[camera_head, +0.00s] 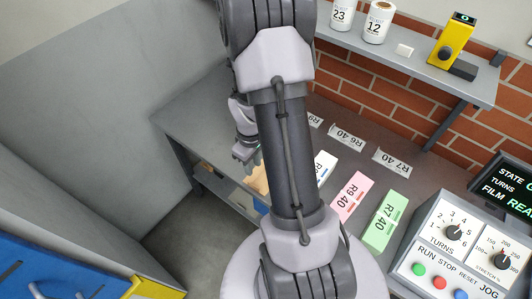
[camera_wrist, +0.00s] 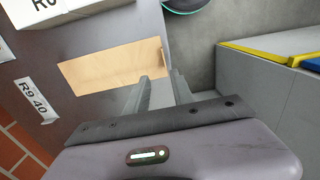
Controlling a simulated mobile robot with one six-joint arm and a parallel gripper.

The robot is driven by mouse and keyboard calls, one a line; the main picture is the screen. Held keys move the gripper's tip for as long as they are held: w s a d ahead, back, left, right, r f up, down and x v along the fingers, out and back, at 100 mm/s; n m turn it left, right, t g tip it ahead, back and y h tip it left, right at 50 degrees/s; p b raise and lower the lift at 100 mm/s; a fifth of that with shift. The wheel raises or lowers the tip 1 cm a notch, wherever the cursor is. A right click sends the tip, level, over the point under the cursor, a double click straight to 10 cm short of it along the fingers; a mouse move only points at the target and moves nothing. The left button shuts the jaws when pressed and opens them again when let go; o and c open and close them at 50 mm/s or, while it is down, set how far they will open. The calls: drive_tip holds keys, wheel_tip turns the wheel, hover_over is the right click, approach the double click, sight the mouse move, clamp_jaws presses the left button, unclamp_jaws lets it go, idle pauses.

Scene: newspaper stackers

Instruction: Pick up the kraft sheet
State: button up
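The kraft sheet (camera_wrist: 108,66) is a flat tan rectangle on the grey table. In the wrist view its right end lies close to the table edge. In the head view only a tan part of it (camera_head: 257,182) shows; my arm hides the rest. My gripper (camera_wrist: 160,76) is open, its two fingers apart with nothing seen held between them. The fingertips are near the sheet's right end at the table edge; whether they touch it is unclear. In the head view my gripper (camera_head: 246,153) is partly hidden behind my arm.
A pink stack (camera_head: 351,198), a green stack (camera_head: 385,221) and a white stack (camera_head: 324,168) stand on the table. A control box (camera_head: 440,246) is at right. A wall shelf (camera_head: 420,65) holds rolls and a yellow device. Floor shows beyond the table edge.

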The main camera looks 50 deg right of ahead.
drive_tip(key=b, duration=0.1)
hover_over(253, 185)
drive_tip(key=f, duration=0.6)
drive_tip(key=shift+s, duration=0.35)
drive_tip(key=f+b, duration=0.2)
drive_tip(key=f, duration=0.3)
drive_tip(key=shift+w, duration=0.2)
drive_tip(key=shift+r, duration=0.1)
drive_tip(key=shift+c, duration=0.4)
clamp_jaws()
